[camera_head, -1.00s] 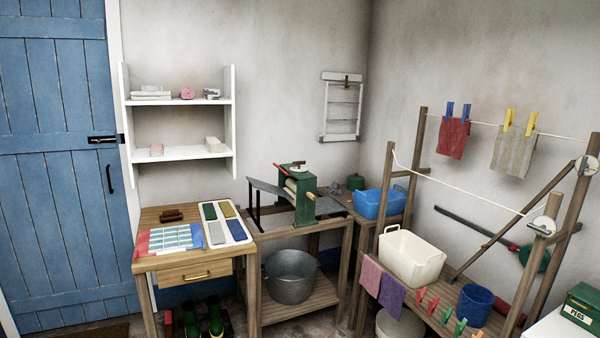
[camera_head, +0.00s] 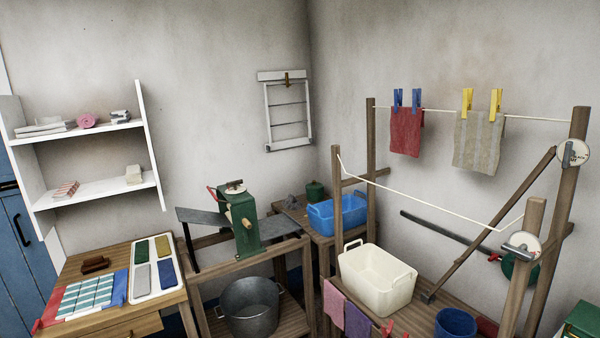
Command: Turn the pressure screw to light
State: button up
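The green mangle (camera_head: 240,222) stands on a wooden stand left of the middle, with a wooden roller end on its side and a grey board sloping off to its left. The pressure screw (camera_head: 235,186) appears to be the small round pale dial on top of the mangle, with a red lever or handle beside it. Its setting marks are too small to read. My gripper does not show in this view.
A grey metal tub (camera_head: 252,306) sits under the mangle. A blue basin (camera_head: 338,212) stands on the table to its right. A cream basin (camera_head: 376,279) and the wooden drying frame (camera_head: 371,150) with its lines fill the right. A table with a sample tray (camera_head: 155,268) is at left.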

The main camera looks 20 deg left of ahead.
aim_at(234, 182)
jog(key=i, duration=1.15)
jog(key=u, duration=0.8)
jog(key=i, duration=0.4)
jog(key=u, duration=0.6)
jog(key=i, duration=1.3)
jog(key=z, duration=0.3)
jog(key=i, duration=1.05)
jog(key=z, duration=0.65)
